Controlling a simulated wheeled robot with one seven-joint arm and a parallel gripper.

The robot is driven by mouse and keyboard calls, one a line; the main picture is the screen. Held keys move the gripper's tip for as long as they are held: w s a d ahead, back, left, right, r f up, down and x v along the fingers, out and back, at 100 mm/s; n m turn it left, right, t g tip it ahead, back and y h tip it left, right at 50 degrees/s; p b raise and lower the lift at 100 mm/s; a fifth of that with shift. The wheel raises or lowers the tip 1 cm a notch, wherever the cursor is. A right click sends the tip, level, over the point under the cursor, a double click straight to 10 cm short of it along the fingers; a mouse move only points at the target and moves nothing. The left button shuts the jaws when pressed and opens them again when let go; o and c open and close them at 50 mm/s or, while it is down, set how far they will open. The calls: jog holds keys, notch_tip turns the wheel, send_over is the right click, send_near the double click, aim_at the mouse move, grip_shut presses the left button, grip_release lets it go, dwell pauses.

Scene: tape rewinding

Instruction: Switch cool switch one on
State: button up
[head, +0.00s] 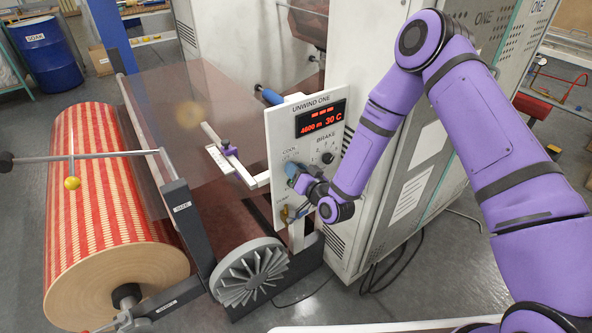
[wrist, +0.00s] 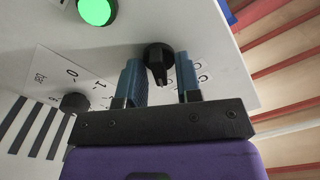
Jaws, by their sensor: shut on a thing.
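The white "UNWIND ONE" panel (head: 307,108) stands in the middle of the head view, with a "COOL" label at its left side. My gripper (head: 292,172) is at the panel just below that label and hides the cool switch there. In the wrist view, my gripper (wrist: 162,76) has its two blue fingers on either side of the black rotary cool switch (wrist: 157,58) and is shut on it. The switch's pointer ridge faces down in the picture, toward the palm. The exact setting is hard to read.
The brake knob (head: 327,157) sits right of my gripper; a green lamp (wrist: 97,11) glows on the panel in the wrist view. The red display (head: 321,120) reads 4600 m and 30 C. A red-striped roll (head: 105,200) and handwheel (head: 248,272) stand left.

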jog(key=o, duration=0.5)
jog(key=shift+o, duration=0.2)
jog(key=v, duration=1.1)
jog(key=shift+w, duration=0.1)
